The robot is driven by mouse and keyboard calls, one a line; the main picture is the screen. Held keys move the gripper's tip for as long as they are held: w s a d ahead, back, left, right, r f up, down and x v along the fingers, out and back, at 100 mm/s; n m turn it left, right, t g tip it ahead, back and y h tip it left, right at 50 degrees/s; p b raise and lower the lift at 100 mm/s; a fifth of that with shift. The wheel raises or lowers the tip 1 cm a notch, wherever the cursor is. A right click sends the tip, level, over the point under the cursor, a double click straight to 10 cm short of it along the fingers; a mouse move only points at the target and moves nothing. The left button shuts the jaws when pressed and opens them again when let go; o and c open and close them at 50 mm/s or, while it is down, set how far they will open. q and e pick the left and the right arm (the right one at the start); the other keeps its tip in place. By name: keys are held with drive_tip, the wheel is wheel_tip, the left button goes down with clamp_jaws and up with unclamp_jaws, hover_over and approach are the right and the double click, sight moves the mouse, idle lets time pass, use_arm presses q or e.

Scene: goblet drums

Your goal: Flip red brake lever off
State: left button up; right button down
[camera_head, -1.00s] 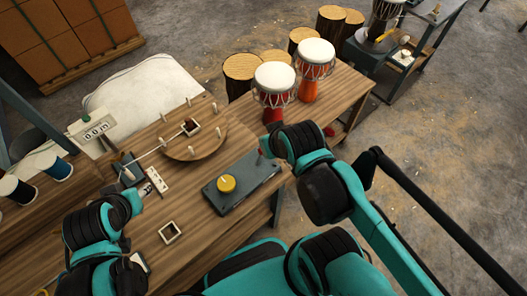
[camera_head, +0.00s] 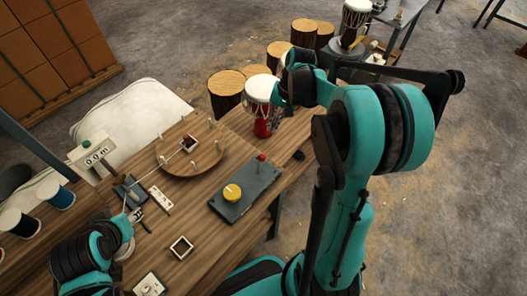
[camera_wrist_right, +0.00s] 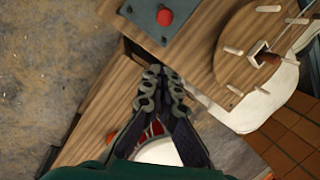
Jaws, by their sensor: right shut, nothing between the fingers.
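The red brake lever (camera_head: 261,157) is a small red knob on a short stem at the far right end of a grey control plate (camera_head: 236,206) on the wooden bench. A yellow knob (camera_head: 232,193) sits on the same plate. In the right wrist view the red knob (camera_wrist_right: 165,17) shows from above at the top, so its tilt is unclear there. My right gripper (camera_wrist_right: 160,73) is shut and empty, apart from the lever, above the bench edge near a drum. In the head view my right arm hides its fingers. My left gripper (camera_head: 137,213) is low at left, its jaws unclear.
A red goblet drum (camera_head: 263,90) stands beyond the plate, partly behind my right arm. A round pegged wooden disc (camera_head: 178,160) holds a small square frame. A counter box (camera_head: 97,158) and thread spools (camera_head: 60,196) are at left. Log stumps (camera_head: 226,85) stand behind the bench.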

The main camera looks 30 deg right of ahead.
sight(260, 165)
drive_tip(key=shift+w+d+f+m+y, duration=0.15)
drive_tip(key=shift+d+f+m+y, duration=0.25)
drive_tip(key=shift+d+f, duration=0.35)
drive_tip(key=shift+a, duration=0.1)
drive_tip(key=b+x, duration=0.3)
drive_tip(key=x, duration=0.7)
drive_tip(key=s, duration=0.1)
drive_tip(key=s+a+r, duration=0.1)
drive_tip(key=s+a+b, duration=0.1)
drive_tip(key=shift+r, duration=0.4)
drive_tip(key=shift+r, duration=0.1)
